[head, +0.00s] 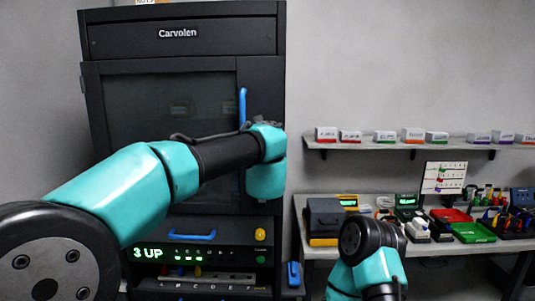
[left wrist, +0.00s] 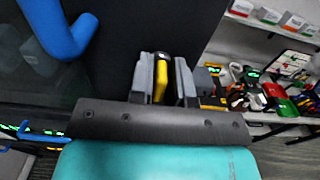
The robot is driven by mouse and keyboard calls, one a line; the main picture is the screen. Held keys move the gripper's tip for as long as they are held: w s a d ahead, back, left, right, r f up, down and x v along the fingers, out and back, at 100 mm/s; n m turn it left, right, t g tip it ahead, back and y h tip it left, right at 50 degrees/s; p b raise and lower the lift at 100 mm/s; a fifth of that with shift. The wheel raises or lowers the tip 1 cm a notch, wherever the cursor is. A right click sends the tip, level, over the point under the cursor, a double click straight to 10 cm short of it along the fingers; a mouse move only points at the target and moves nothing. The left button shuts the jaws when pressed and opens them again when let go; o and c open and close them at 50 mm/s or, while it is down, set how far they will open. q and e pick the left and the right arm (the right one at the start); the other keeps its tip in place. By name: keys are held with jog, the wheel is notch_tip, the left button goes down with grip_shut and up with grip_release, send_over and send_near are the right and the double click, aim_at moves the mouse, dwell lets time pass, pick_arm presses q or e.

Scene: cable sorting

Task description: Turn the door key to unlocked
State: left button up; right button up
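The black cabinet marked Carvolen (head: 180,75) has a dark glass door with a blue upright handle (head: 242,105), which also shows in the left wrist view (left wrist: 60,30). A yellow key-like piece (left wrist: 160,78) stands out from the dark cabinet face in the left wrist view. My left gripper (left wrist: 166,75) has one finger on each side of it; a dark gap shows on its right side, so the fingers look open around it. In the head view my left wrist hides the key and most of that gripper. My right arm shows at the bottom, its gripper out of sight.
Below the door are a blue drawer handle (head: 190,236) and a lit green display (head: 165,254). A bench (head: 310,250) at right holds trays, tools and small devices. A wall shelf (head: 400,143) carries several labelled boxes.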

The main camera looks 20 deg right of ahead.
pick_arm(q)
grip_shut()
jog(key=shift+m, duration=0.5)
jog(key=m, duration=0.7)
jog(key=shift+d+m, duration=0.1)
jog(key=shift+m, duration=0.3)
jog(key=m, duration=0.4)
jog(key=shift+m, duration=0.3)
jog(key=m, duration=0.4)
jog(key=shift+f+m, duration=0.15)
jog(key=shift+m, duration=0.25)
jog(key=shift+d, duration=0.1)
